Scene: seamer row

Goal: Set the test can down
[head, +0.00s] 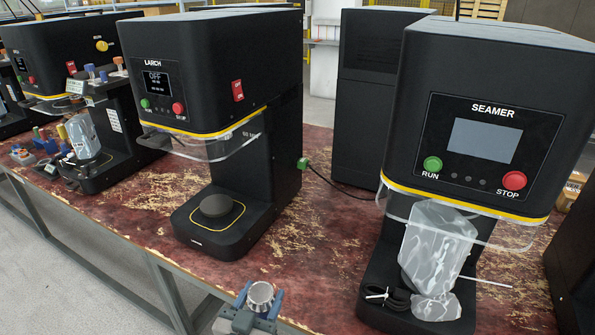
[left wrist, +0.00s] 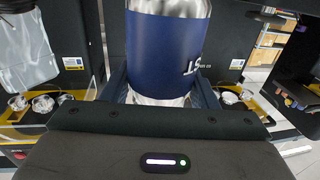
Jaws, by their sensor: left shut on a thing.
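The test can (head: 261,293) shows in the head view as a small round silver end at the bottom, between the blue fingers of my left gripper (head: 259,302). In the left wrist view the can (left wrist: 167,45) is dark blue with silver ends and white lettering, partly turned away. The left gripper (left wrist: 162,88) is shut on it. The can is at the table's front edge, in front of and between the LARCH machine (head: 210,75) and the SEAMER machine (head: 490,110). I cannot tell its height over the table. My right gripper is not in view.
The LARCH machine has a bare round pad (head: 215,205) on its base and its screen reads OFF. Crumpled clear film (head: 437,245) fills the SEAMER's opening, with a cable-tied bundle beside it. The worn red table (head: 300,255) is clear between them. More machines stand left.

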